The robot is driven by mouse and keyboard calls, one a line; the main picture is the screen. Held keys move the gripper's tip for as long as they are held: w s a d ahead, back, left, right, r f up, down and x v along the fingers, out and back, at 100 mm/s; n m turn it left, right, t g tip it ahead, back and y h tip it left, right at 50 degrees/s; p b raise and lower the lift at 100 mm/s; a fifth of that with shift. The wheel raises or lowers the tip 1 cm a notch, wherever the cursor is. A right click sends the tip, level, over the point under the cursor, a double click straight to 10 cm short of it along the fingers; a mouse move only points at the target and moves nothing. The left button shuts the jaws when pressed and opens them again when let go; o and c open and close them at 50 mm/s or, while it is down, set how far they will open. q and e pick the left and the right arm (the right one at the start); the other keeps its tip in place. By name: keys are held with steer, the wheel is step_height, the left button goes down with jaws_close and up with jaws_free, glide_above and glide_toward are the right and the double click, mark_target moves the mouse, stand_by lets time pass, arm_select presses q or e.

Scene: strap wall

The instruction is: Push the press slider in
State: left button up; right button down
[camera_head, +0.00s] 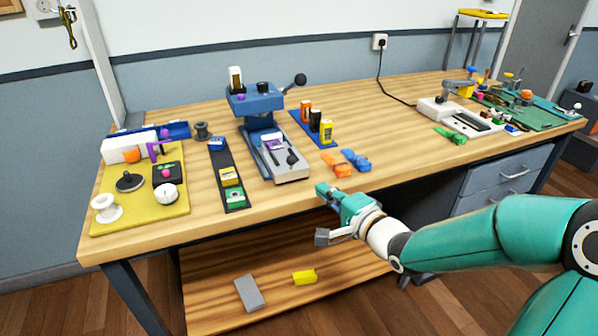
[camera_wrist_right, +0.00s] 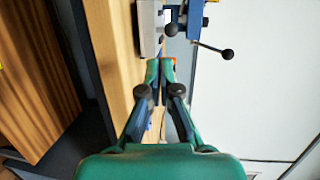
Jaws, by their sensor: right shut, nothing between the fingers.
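The blue press (camera_head: 256,105) stands at the back of the workbench, with a black-knobbed lever on its right. Its grey slider (camera_head: 292,175) sticks out toward the front edge, carrying a purple and white piece (camera_head: 272,143) and a dark knob (camera_head: 291,158). In the wrist view, the slider (camera_wrist_right: 149,28) and the press (camera_wrist_right: 195,15) show at the top. My right gripper (camera_head: 322,190) is shut and empty, at the bench's front edge, in front and to the right of the slider and apart from it. Its fingertips (camera_wrist_right: 160,68) meet in the wrist view. My left gripper is out of view.
Orange (camera_head: 336,164) and blue (camera_head: 356,160) pieces lie right of the slider, close to my right gripper. A dark strip (camera_head: 227,175) with coloured pieces and a yellow board (camera_head: 120,212) lie left. A blue rack (camera_head: 310,128) of small bottles stands behind.

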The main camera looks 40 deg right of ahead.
steer(key=w+p, duration=0.1)
steer(key=w, duration=0.9)
steer(key=shift+d, duration=0.15)
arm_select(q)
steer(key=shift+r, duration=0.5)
